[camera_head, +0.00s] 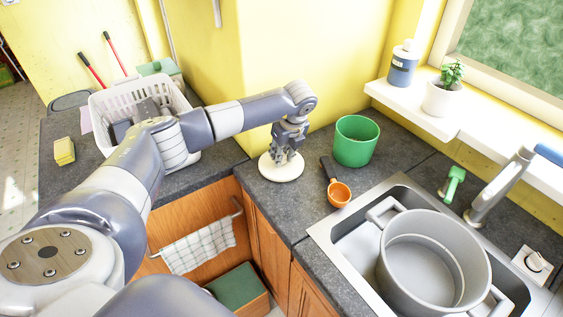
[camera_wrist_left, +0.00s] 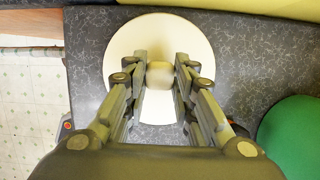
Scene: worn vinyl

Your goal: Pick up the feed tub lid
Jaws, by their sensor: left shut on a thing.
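The feed tub lid is a round cream disc (camera_head: 283,172) on the dark speckled counter in the head view, near the inner corner. It has a small raised knob in its middle, which shows in the left wrist view (camera_wrist_left: 160,76). My left gripper (camera_head: 289,156) points down over the lid, its fingers shut on the knob from both sides. The lid looks flat on or very close to the counter; I cannot tell if there is a gap. In the head view the gripper hides the knob. My right gripper is not in view.
A green tub (camera_head: 356,141) and an orange scoop (camera_head: 339,194) stand right of the lid. A sink with a large grey pot (camera_head: 432,262) is at lower right. A white basket (camera_head: 118,112) and yellow sponge (camera_head: 64,151) are at left. A shelf (camera_head: 412,108) juts out at right.

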